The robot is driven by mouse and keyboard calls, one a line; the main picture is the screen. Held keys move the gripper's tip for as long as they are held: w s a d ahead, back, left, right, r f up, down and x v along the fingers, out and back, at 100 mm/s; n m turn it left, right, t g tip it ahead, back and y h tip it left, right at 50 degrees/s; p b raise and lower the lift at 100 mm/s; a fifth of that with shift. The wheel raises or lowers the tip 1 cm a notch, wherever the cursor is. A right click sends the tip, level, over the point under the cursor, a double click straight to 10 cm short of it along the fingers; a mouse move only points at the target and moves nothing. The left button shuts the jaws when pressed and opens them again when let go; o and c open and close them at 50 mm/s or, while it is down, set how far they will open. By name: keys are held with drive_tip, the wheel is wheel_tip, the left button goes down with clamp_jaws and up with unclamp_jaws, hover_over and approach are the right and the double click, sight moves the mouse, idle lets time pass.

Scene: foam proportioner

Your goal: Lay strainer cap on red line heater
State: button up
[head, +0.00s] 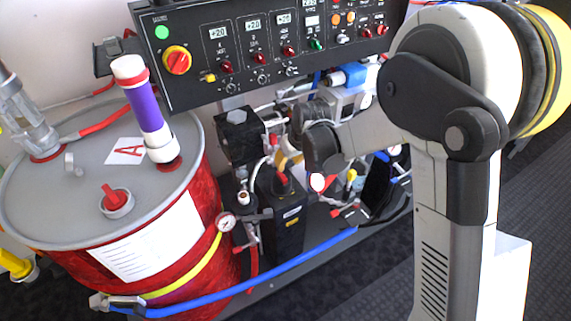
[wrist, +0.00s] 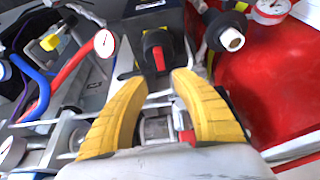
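My gripper's two yellow fingers (wrist: 157,82) are apart in the wrist view, with nothing clearly held between their tips. A grey metal fitting with a small red part (wrist: 155,127) shows between the fingers nearer the palm; I cannot tell whether it touches them. Just beyond the tips is a black round fitting with a red handle (wrist: 158,55) on a dark block. In the head view, a black box with a yellow label (head: 291,216) stands beside the drum, possibly the line heater. I cannot single out the strainer cap with certainty. My arm hides much of the right side.
A red drum (head: 190,205) with a purple-banded tube (head: 146,108) stands at the left. A control panel (head: 190,30) overhangs the pumps and hoses. A blue hose (head: 270,272) crosses low in front. A pressure gauge (head: 226,222) sits by the drum.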

drive_tip(key=s+d+r+m, duration=0.1)
drive_tip(key=s+d+r, duration=0.2)
drive_tip(key=r, duration=0.2)
drive_tip(key=s+d+r+m, duration=0.1)
drive_tip(key=s+d+r, duration=0.1)
drive_tip(key=d+r, duration=0.3)
drive_tip(key=s+d+r+m+t, duration=0.1)
drive_tip(key=s+d+r, duration=0.1)
drive_tip(key=s+d, duration=0.2)
drive_tip(key=s+d+r+m+t+h, duration=0.1)
drive_tip(key=s+d+r+m, duration=0.1)
drive_tip(key=s, duration=0.7)
drive_tip(key=s+d+r+m+t+h, duration=0.1)
drive_tip(key=s+d+r, duration=0.3)
drive_tip(key=s+d, duration=0.2)
drive_tip(key=shift+s+r, duration=0.2)
drive_tip(key=shift+s, duration=0.65)
